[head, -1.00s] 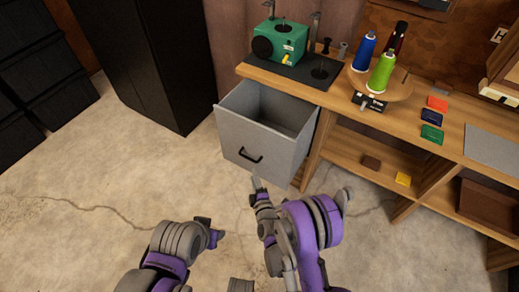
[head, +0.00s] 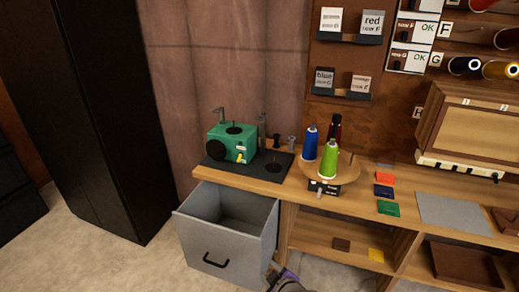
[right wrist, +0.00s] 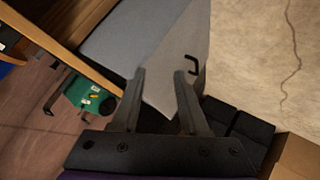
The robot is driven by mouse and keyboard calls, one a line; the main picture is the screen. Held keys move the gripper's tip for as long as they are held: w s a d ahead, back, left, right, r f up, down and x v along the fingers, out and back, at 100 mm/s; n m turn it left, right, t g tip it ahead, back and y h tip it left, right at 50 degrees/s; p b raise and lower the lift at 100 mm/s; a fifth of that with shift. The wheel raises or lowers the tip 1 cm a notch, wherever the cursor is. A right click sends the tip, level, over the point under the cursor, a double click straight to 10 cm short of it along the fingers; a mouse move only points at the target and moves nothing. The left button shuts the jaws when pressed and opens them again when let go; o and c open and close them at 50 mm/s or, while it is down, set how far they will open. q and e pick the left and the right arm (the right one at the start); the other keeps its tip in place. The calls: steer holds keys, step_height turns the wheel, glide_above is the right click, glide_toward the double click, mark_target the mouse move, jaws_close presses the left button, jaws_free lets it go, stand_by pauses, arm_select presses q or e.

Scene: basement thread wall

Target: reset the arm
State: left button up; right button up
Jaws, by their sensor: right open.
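My right gripper (right wrist: 158,85) is open and empty in the right wrist view, its two fingers apart in front of the grey drawer (right wrist: 158,35). In the head view only a small part of my right arm shows at the bottom edge, below the drawer. The drawer (head: 222,250) is pulled out and looks empty, with a black handle on its front. Whether the fingers touch the drawer cannot be told; no thing is between them. My left gripper is out of view.
A wooden workbench (head: 350,200) holds a green machine (head: 232,142) and a round stand with a blue spool (head: 310,143), a lime spool (head: 329,159) and a dark red spool. A black cabinet (head: 95,110) stands at left. Concrete floor (head: 130,262) is clear between cabinet and drawer.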

steer(key=s+d+r+m+g+h, duration=0.25)
steer(key=s+d+m, duration=0.4)
steer(key=s, duration=0.55)
steer(key=s+d+r+m+g+h, duration=0.1)
steer(key=s+d+m+g, duration=0.3)
steer(key=s+d, duration=0.6)
arm_select(q)
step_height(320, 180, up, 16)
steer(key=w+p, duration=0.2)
steer(key=p, duration=1.2)
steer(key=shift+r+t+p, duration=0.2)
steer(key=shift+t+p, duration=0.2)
arm_select(e)
step_height(320, 180, up, 16)
steer(key=a+m+t, duration=0.1)
steer(key=a+t, duration=0.1)
steer(key=shift+s, duration=0.2)
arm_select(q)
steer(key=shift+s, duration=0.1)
arm_select(e)
steer(key=shift+s+f, duration=0.1)
steer(key=shift+s, duration=0.05)
